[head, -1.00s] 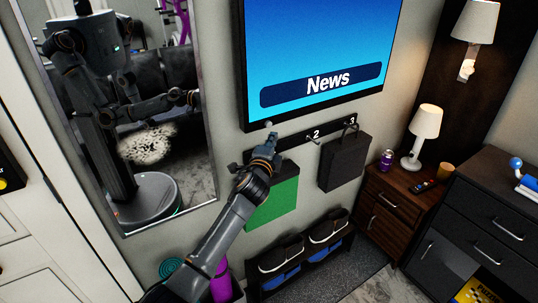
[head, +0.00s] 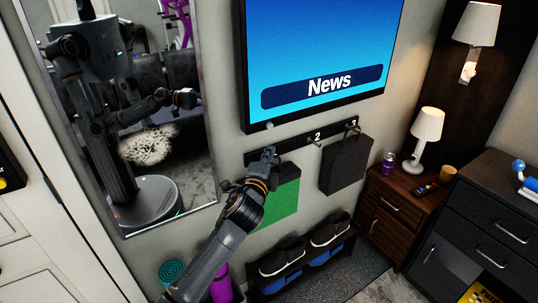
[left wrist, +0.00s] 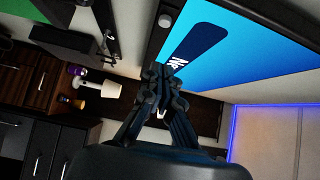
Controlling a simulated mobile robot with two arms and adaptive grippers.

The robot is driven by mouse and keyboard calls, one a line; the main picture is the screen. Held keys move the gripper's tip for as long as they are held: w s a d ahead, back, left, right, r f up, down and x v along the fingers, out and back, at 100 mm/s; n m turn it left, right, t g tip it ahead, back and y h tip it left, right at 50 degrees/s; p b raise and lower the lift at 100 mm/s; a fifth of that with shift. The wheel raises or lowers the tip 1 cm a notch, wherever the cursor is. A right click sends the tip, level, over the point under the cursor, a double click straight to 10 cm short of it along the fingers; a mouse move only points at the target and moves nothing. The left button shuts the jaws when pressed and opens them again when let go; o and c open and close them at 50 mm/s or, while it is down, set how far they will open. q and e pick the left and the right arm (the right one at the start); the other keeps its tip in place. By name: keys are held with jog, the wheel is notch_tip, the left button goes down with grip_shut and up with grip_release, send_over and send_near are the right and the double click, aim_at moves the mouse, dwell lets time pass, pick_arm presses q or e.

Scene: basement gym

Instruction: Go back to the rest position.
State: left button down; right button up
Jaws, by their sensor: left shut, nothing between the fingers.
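My left gripper (head: 266,156) is in front of the hook rail (head: 290,138), close to the upper left corner of the green bag (head: 283,203). Its fingers are shut and empty. In the left wrist view the gripper (left wrist: 160,72) has its fingertips together, with the TV screen behind them. My left forearm hides part of the wall and the bag's left side. I cannot tell the exact gap between the gripper and the rail. My right gripper is not directly in view.
A black bag (head: 343,163) hangs on the right part of the rail. The TV (head: 318,50) is above. A shoe rack (head: 305,272) with shoes stands below. A mirror (head: 205,120) at left shows my reflection. A nightstand (head: 392,212) with a lamp (head: 426,130) stands right.

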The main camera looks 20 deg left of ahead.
dwell(0.3)
pick_arm(q)
notch_tip(320, 180, down, 20)
jog(key=s+n+g, duration=0.2)
jog(key=s+g, duration=0.1)
jog(key=g, duration=0.1)
jog(key=s+f+n+g+h, duration=0.1)
jog(key=s+f, duration=0.3)
jog(key=f, duration=0.3)
jog(key=s+f+n+g, duration=0.2)
jog(key=s+f, duration=0.2)
jog(key=f, duration=0.3)
jog(key=s+f+n+g+h, duration=0.1)
jog(key=s+f, duration=0.4)
jog(key=f, duration=0.3)
jog(key=s+f+n+g, duration=0.45)
jog(key=s+f, duration=1.05)
jog(key=s, duration=0.5)
jog(key=s+f+n+g, duration=0.2)
jog(key=s+f, duration=0.1)
jog(key=s, duration=0.9)
jog(key=s+f+n+g, duration=0.1)
jog(key=s+f, duration=0.3)
jog(key=s, duration=0.8)
jog(key=shift+d+f+n+g, duration=0.15)
jog(key=shift+n+g, duration=0.2)
jog(key=shift+g, duration=0.3)
